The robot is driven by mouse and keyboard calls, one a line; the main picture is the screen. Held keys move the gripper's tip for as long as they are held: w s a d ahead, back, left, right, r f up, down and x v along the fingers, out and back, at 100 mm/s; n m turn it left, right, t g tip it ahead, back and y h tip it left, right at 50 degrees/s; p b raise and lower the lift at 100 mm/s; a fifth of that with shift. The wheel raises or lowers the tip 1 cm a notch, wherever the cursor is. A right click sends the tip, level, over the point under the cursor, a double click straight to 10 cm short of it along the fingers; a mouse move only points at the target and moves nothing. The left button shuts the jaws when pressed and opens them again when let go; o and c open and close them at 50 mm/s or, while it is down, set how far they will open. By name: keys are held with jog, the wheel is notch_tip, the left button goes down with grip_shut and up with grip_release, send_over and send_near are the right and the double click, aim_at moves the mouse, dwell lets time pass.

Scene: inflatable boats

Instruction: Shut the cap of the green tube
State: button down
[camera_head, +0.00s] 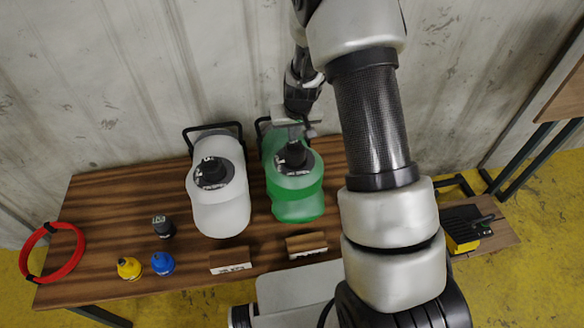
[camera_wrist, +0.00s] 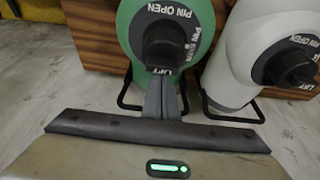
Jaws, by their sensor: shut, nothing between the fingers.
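The green tube (camera_head: 295,192) is a green container lying tilted on the wooden table, with a black cap (camera_head: 292,155) on its upper face. In the wrist view the green tube (camera_wrist: 133,35) shows a black cap with a raised knob (camera_wrist: 165,45) and the white words "PIN OPEN" around it. My gripper (camera_head: 303,134) is over the far side of the cap in the head view. In the wrist view its fingers (camera_wrist: 162,90) are together and empty, their tips beside the knob. I cannot tell whether they touch it, or whether the cap is open.
A white container (camera_head: 222,210) with a similar black cap stands left of the green one, close beside it. Wooden blocks (camera_head: 306,243) lie in front. Small yellow (camera_head: 129,268), blue (camera_head: 163,263) and black items, and a red ring (camera_head: 72,262), lie left. A wall is behind.

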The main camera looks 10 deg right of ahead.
aim_at(295, 148)
jog(key=shift+s+f+b, duration=0.35)
jog(key=shift+s+b, duration=0.1)
jog(key=shift+s, duration=0.3)
jog(key=shift+s+f+b, duration=0.4)
jog(key=shift+s+f, duration=0.1)
jog(key=shift+s, duration=0.25)
jog(key=shift+r, duration=0.1)
jog(key=shift+w+r+p, duration=0.1)
jog(key=shift+r+p, duration=0.4)
jog(key=shift+r, duration=0.1)
notch_tip(295, 148, up, 4)
jog(key=shift+p, duration=1.05)
jog(key=shift+r+p, duration=0.55)
jog(key=shift+r, duration=0.5)
jog(key=shift+w, duration=0.1)
